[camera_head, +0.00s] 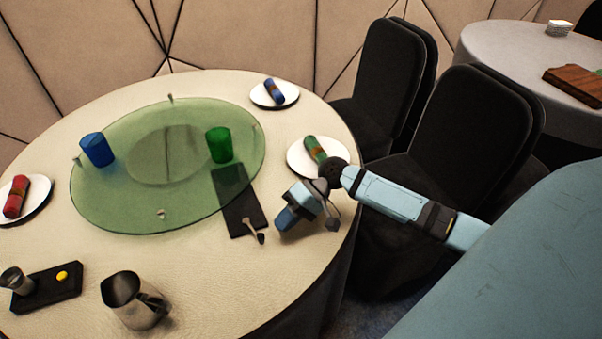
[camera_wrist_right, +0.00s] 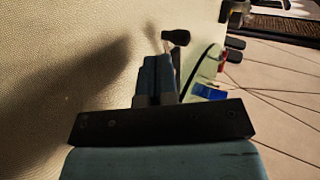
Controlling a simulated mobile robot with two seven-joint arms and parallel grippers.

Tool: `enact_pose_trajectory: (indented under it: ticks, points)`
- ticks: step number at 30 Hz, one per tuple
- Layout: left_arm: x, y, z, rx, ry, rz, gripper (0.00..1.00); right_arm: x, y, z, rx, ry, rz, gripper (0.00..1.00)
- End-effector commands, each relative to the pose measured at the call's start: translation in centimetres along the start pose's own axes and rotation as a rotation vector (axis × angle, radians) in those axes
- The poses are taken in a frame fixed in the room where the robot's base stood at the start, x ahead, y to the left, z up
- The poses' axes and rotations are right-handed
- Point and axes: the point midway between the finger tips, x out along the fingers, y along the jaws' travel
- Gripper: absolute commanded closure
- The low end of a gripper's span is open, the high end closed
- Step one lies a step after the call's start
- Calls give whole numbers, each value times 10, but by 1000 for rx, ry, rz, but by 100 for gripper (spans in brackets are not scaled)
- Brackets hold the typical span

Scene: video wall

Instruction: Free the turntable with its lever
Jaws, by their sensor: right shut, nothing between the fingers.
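The turntable (camera_head: 140,205) is a green glass disc on the round table, with small metal pegs around its rim. A black plate (camera_head: 240,210) lies partly under its near right edge. The lever (camera_head: 254,233), a small pale stem with a black knob, stands at that plate's near end. The knob also shows in the right wrist view (camera_wrist_right: 177,38), just beyond my fingertips. My right gripper (camera_head: 284,222) is shut and empty above the table, to the right of the lever and apart from it in the head view. My left gripper is not in view.
A blue cup (camera_head: 97,150) and a green cup (camera_head: 219,145) stand on the turntable. A plate with a green napkin (camera_head: 315,150) is behind my right gripper. A metal pitcher (camera_head: 135,301) and a dark tray (camera_head: 62,290) are at the front left. Black chairs (camera_head: 440,135) stand right.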

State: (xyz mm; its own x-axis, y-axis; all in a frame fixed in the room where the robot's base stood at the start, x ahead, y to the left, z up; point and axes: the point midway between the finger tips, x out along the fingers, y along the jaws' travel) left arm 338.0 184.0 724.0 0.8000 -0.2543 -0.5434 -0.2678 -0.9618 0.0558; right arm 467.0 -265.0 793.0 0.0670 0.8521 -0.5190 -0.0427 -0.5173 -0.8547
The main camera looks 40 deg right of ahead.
Motion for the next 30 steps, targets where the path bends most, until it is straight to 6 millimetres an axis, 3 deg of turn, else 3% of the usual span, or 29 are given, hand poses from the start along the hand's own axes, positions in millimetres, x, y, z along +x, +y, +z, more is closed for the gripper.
enact_pose_trajectory:
  ticks: [9,21,30]
  points:
    - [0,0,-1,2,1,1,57,25,-16,0,-2,1,0,100]
    - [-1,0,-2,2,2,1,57,25,-17,0,0,3,1,100]
    - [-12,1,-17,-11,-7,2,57,30,-26,4,45,73,0,100]
